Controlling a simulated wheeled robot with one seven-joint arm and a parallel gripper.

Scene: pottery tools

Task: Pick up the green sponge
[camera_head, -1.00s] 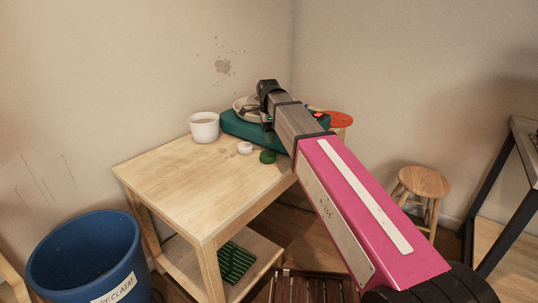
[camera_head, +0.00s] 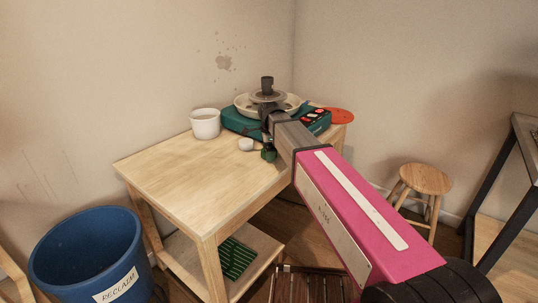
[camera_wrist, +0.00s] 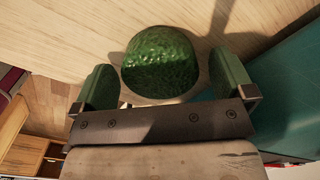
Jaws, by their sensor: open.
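The green sponge (camera_wrist: 160,63) lies on the wooden table (camera_head: 190,180), near its front right edge. In the wrist view it is a round, textured green thing between the two green finger pads of my gripper (camera_wrist: 165,88). The pads stand apart on either side, and a gap shows beside each. In the head view my gripper (camera_head: 268,152) is low over the table at the sponge's place, and my arm and fingers hide most of the sponge there.
A white round piece (camera_head: 246,144) lies just left of my gripper. A white cup (camera_head: 205,124) stands behind it. A teal pottery wheel (camera_head: 240,122) with a pale basin (camera_head: 242,103) is at the back. The table's left part is clear. A blue bucket (camera_head: 85,255) stands on the floor.

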